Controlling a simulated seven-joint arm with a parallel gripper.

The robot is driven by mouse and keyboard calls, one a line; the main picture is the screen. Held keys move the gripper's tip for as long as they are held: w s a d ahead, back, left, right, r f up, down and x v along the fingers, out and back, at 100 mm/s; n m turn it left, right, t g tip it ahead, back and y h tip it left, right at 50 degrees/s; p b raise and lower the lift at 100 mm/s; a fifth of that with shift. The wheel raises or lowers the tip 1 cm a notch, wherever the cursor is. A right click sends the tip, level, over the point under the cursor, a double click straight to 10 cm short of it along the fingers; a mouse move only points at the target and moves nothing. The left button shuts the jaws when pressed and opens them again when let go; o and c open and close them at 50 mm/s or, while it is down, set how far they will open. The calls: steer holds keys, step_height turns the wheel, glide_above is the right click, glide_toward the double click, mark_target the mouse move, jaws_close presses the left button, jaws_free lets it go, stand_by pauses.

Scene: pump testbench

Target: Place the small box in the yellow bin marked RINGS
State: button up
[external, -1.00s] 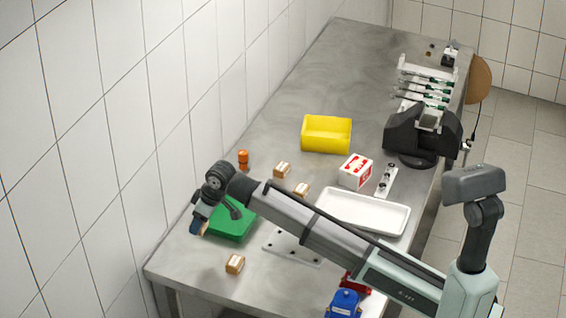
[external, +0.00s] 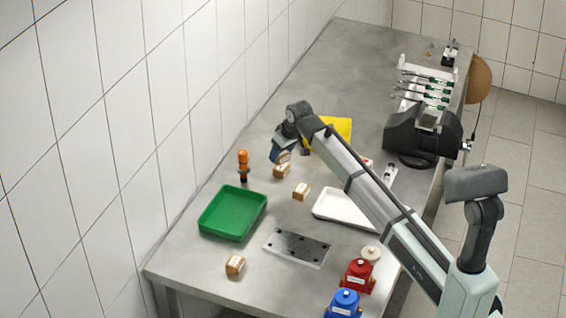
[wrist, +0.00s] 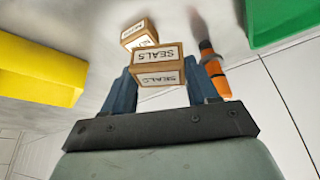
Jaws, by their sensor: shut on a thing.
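My gripper (external: 281,152) is shut on a small brown box (wrist: 158,69) with white labels reading SEALS. In the wrist view the box sits between the two blue fingers (wrist: 160,82). In the external view the held box (external: 284,158) is partly hidden by the gripper, above the table just behind another small box. The yellow bin (external: 342,128) is to the right of my gripper, partly covered by my arm. It also shows at the left of the wrist view (wrist: 40,80). No RINGS marking is legible on it.
Small boxes lie on the table: one (external: 281,171) close to the gripper, one (external: 301,191) nearer, one (external: 235,264) at the front. An orange-handled tool (external: 243,165) stands left of the gripper. A green tray (external: 233,213) and white tray (external: 340,208) lie nearer the front.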

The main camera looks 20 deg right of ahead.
steer(key=w+d+m, duration=0.1)
steer(key=w+d, duration=0.2)
steer(key=d, duration=0.4)
steer(key=w+d, duration=0.3)
steer(key=d, duration=0.5)
steer(key=w+d+m+h, duration=0.1)
steer(key=w+d, duration=0.2)
steer(key=d, duration=0.5)
steer(key=shift+w+d+r+m, duration=0.15)
steer(key=shift+w+r+m, duration=0.05)
steer(key=shift+m, duration=0.1)
steer(key=w+r+n, duration=0.1)
steer(key=w+n, duration=0.1)
steer(key=w, duration=0.3)
steer(key=f+n, duration=0.2)
steer(key=f, duration=0.1)
steer(key=f+n+y, duration=0.1)
steer(key=f+n, duration=0.1)
steer(key=f, duration=0.1)
steer(key=f+n+y, duration=0.1)
steer(key=f, duration=0.2)
steer(key=shift+s+f+n+g, duration=0.3)
steer(key=shift+f+n, duration=0.1)
steer(key=shift+f, duration=0.1)
